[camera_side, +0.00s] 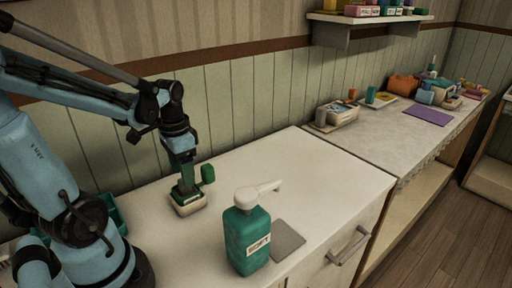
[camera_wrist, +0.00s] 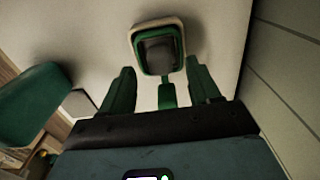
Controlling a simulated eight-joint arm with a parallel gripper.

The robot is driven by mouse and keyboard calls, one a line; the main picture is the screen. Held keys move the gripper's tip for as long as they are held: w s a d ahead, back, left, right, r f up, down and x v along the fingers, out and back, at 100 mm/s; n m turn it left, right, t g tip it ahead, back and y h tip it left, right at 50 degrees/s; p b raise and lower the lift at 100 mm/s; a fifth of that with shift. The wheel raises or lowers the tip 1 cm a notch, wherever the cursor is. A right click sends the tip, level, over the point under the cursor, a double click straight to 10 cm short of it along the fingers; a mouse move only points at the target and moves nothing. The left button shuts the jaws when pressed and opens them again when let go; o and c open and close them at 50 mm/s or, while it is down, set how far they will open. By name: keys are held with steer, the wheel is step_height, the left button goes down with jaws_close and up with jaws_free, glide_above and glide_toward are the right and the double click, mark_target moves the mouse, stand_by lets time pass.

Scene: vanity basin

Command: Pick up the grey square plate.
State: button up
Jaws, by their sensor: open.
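The grey square plate (camera_side: 288,240) lies flat on the white counter, right beside the green bottle (camera_side: 247,240) with a white pump top. In the wrist view, a small part of the grey plate (camera_wrist: 79,103) shows at the left, partly hidden by the green bottle (camera_wrist: 35,103). My gripper (camera_side: 186,184) is open, pointing down at a small green and cream item (camera_side: 188,206), away to the left of the plate. In the wrist view, this item (camera_wrist: 158,23) is ahead of my open gripper (camera_wrist: 157,65). I cannot tell whether the fingers touch it.
The bottle stands between my gripper and the plate. A green container (camera_side: 113,214) is at the left, partly behind my arm. A lower counter (camera_side: 375,138) at the right holds several items, and a shelf (camera_side: 370,19) hangs above.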

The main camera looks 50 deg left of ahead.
mark_target(183, 192)
steer(key=shift+f, duration=1.45)
steer(key=shift+c, duration=0.4)
jaws_close()
